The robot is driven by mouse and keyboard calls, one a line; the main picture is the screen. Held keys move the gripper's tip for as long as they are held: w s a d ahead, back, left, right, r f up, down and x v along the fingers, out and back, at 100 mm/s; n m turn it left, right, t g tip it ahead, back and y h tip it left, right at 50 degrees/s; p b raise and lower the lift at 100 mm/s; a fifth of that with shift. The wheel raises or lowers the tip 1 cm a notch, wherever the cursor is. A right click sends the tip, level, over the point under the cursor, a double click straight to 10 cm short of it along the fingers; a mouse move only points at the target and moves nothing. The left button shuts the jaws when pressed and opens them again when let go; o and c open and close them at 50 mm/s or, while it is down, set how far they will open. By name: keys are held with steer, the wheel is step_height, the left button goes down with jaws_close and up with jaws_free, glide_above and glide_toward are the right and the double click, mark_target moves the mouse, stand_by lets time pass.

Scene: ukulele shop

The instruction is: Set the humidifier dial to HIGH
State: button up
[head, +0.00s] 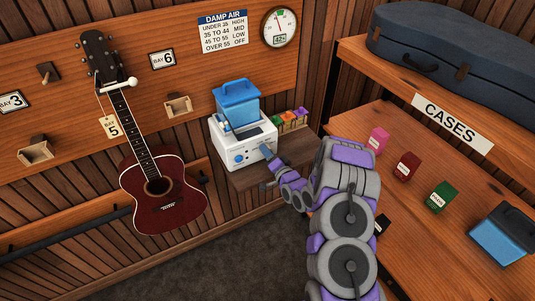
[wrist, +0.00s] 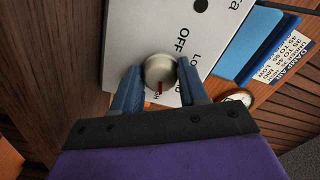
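The humidifier (head: 243,143) is a white box with a blue tank (head: 237,103) on top, standing on a small wooden shelf. My gripper (head: 268,154) reaches its front face from the right and hides the dial in the head view. In the wrist view the dial (wrist: 160,72) is a round cream knob with a red mark pointing toward the bottom of the picture. The blue fingers of my gripper (wrist: 160,86) are closed on its two sides. "OFF" and part of "Lo" show on the white panel; other lettering beside the knob is mostly covered by the fingers.
A "DAMP AIR" chart (head: 223,33) and a round gauge (head: 279,28) reading about 42 hang above. Small colored boxes (head: 293,120) stand right of the humidifier. A red ukulele (head: 164,195) hangs left. A wooden case counter (head: 440,225) is on the right.

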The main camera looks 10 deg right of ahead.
steer(key=o, duration=0.9)
steer(key=shift+w+d+f, duration=0.15)
steer(key=shift+d, duration=0.05)
steer(key=shift+o, duration=0.8)
steer(key=shift+s, duration=0.2)
steer(key=p+v, duration=0.1)
steer(key=v, duration=1.6)
steer(key=shift+d, duration=0.1)
